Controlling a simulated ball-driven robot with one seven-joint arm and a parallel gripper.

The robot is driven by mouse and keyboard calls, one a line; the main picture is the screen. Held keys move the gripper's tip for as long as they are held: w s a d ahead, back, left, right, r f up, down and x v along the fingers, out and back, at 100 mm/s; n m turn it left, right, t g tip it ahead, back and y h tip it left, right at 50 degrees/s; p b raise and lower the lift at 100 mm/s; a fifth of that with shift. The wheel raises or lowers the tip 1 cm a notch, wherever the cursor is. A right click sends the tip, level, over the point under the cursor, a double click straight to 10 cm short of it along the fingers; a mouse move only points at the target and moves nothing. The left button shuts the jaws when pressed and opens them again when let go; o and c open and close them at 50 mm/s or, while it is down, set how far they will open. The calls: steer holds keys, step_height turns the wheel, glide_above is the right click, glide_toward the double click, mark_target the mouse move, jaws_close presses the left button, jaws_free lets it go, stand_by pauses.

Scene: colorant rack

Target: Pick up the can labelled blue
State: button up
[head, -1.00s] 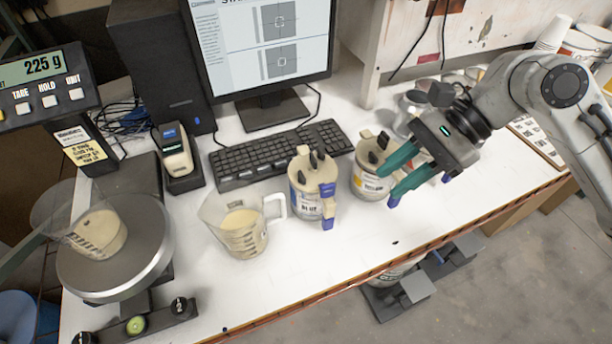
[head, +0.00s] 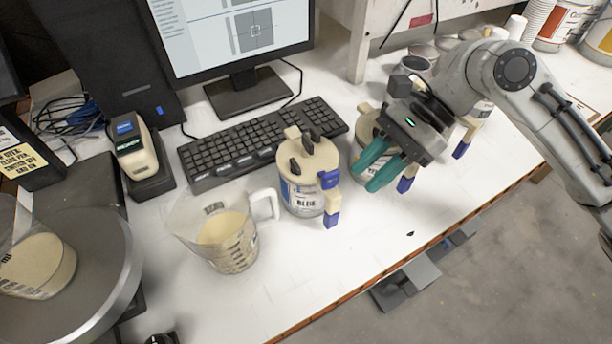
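The can labelled BLUE (head: 301,196) stands upright on the white bench near the middle of the head view. It has a cream lid with dark knobs and a blue-tipped spout facing front right. My gripper (head: 372,178) is to the right of this can, apart from it. Its two teal fingers point down and left, with a gap between them, and nothing shows held there. A second can (head: 363,128) stands behind the fingers. The fingers and wrist hide much of it, including its label.
A measuring jug (head: 222,238) with cream contents stands just left of the blue can. The keyboard (head: 262,142) and monitor (head: 235,40) are behind. A scale (head: 105,285) with a cup is at left. The bench's front edge is close. Bare bench (head: 385,225) lies front right.

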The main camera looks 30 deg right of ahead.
mark_target(337, 205)
steer(key=x, duration=0.9)
steer(key=shift+s+r, duration=0.15)
steer(key=shift+s, duration=0.05)
jaws_close()
steer(key=shift+r+p, duration=0.1)
steer(key=shift+p, duration=0.2)
stand_by(0.9)
